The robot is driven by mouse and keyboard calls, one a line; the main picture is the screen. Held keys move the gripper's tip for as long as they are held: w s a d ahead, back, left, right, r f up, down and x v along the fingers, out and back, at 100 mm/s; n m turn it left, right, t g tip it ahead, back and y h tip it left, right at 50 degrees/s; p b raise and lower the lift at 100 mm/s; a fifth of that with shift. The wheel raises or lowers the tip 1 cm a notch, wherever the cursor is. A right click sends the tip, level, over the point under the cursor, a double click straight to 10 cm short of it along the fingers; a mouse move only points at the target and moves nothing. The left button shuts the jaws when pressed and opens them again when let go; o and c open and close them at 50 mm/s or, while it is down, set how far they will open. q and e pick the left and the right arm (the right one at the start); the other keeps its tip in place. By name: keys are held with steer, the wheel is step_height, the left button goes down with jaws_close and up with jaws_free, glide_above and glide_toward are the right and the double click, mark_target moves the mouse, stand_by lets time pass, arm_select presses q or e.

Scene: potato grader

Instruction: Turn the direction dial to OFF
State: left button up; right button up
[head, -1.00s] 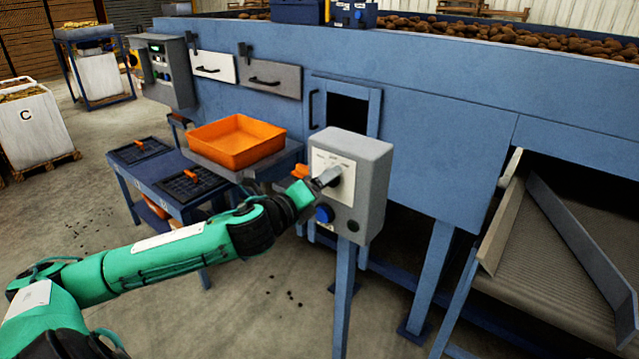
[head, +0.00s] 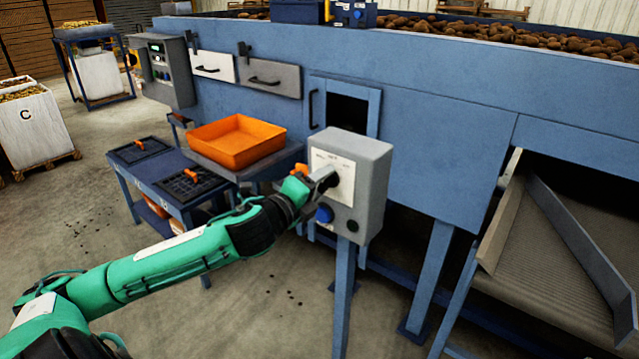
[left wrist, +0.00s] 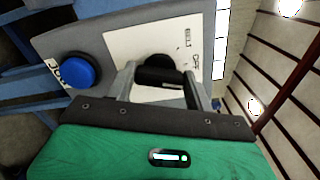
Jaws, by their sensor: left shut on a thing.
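The direction dial (left wrist: 158,74) is a black knob on a white label plate (left wrist: 120,50) in the left wrist view. The plate is on the front of a grey control box (head: 368,165) on a blue post. My left gripper (head: 325,180) is at the plate and hides most of the dial in the head view. In the left wrist view the left gripper (left wrist: 163,88) has a finger on each side of the dial and is shut on it. The word OFF shows on the plate near its right edge. My right gripper is not in view.
A blue button (head: 324,213) and a dark button (head: 352,226) sit below the plate. An orange tray (head: 236,158) stands on a shelf left of the box. A grey chute (head: 560,265) is at the right. Floor in front is mostly clear.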

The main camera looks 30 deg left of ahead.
arm_select(q)
steer(key=shift+n+p, duration=0.35)
steer(key=shift+n, duration=1.55)
steer(key=o, duration=1)
steer(key=shift+f, duration=0.1)
steer(key=shift+s+a+f+b, duration=0.1)
steer(key=shift+s+b, duration=0.2)
steer(key=shift+s, duration=0.3)
steer(key=s+p, duration=0.1)
steer(key=s, duration=0.3)
steer(key=s+p, duration=0.1)
steer(key=s, duration=0.3)
steer(key=s+a+p, duration=0.1)
steer(key=s, duration=0.3)
steer(key=shift+s+p, duration=0.3)
steer(key=shift+p, duration=0.1)
